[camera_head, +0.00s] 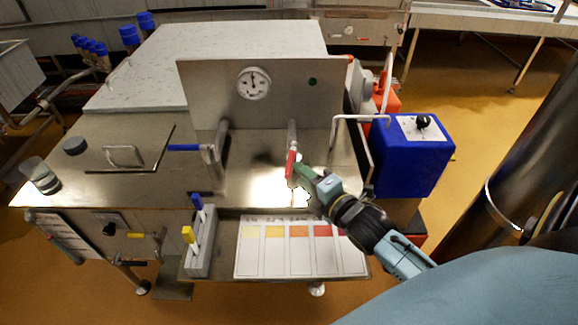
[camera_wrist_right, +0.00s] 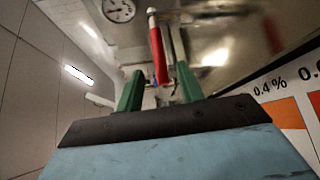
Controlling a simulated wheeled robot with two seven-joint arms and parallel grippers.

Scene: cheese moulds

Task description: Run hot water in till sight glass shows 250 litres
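A red-handled lever (camera_head: 291,163) hangs from a pipe at the right of the steel worktop; it also shows in the right wrist view (camera_wrist_right: 158,55). My right gripper (camera_head: 299,176), with green fingers, is right beside its lower end. In the right wrist view my right gripper (camera_wrist_right: 158,82) has its fingers apart, with the red handle between or just beyond them and clear gaps at both sides. A blue-handled lever (camera_head: 184,148) points left from another pipe. A round dial (camera_head: 252,83) is on the upright steel panel; its reading is too small to tell. I cannot make out a sight glass.
A blue box (camera_head: 409,155) with a black knob stands right of the worktop. A chart with coloured patches (camera_head: 301,249) lies on the front shelf beside a grey holder (camera_head: 200,243) with blue- and yellow-topped items. A glass beaker (camera_head: 40,175) stands at the left.

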